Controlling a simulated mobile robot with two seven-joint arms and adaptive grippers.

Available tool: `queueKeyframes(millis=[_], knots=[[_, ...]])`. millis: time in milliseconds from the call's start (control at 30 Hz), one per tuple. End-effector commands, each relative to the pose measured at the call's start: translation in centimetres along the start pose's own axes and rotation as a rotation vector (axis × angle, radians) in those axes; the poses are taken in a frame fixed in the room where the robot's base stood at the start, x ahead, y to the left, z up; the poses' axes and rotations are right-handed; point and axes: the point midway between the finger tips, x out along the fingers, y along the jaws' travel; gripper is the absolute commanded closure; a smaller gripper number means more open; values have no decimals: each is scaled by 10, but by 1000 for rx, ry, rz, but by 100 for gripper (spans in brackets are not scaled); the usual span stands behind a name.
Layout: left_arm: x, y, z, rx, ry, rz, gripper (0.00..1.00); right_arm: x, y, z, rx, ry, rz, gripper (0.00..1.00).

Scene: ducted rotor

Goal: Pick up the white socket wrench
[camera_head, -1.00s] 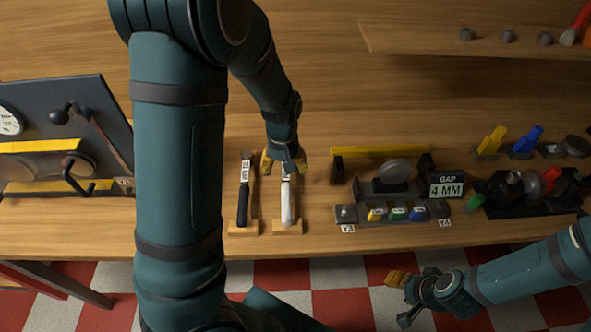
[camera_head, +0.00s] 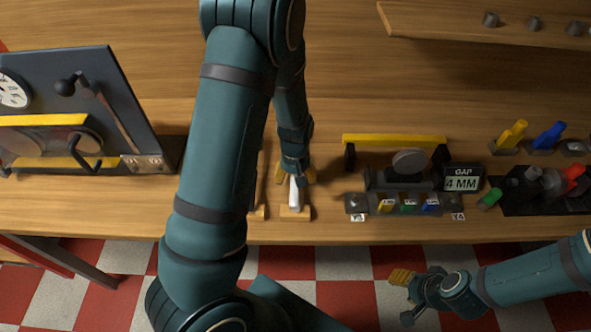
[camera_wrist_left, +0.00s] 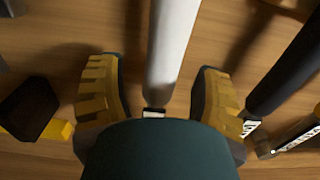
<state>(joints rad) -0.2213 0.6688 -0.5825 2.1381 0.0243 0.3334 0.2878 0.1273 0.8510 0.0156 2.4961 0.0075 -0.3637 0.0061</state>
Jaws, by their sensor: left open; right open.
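The white socket wrench (camera_head: 294,194) lies on a small wooden rest on the bench, its handle end toward the front edge. Its far end is hidden under my left gripper (camera_head: 295,176), which is open over it. In the left wrist view the white handle (camera_wrist_left: 173,45) runs between the two yellow-padded fingers of the left gripper (camera_wrist_left: 158,92), with a gap on both sides. My right gripper (camera_head: 404,296) is open and empty, in front of the bench at the lower right.
A dark-handled tool (camera_wrist_left: 287,72) lies beside the wrench, mostly hidden by my left arm in the head view. Right of the wrench stand a fixture with a yellow bar (camera_head: 394,140) and a gap display (camera_head: 462,180). A dark panel (camera_head: 85,95) stands left.

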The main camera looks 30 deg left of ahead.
Motion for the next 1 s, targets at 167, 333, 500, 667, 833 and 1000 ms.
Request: queueKeyframes(millis=[167,333,500,667,833,1000], knots=[[24,0,0,1,-2,-1,35,6,2,3,-2,-6,-1,53],[25,0,0,1,0,0,35,6,2,3,-2,-6,-1,53],[24,0,0,1,0,0,68,6,2,3,-2,-6,-1,53],[24,0,0,1,0,0,100,6,2,3,-1,-6,0,53],[24,0,0,1,0,0,100,6,2,3,-1,-5,0,53],[24,0,0,1,2,1,100,6,2,2,-1,-5,0,53]])
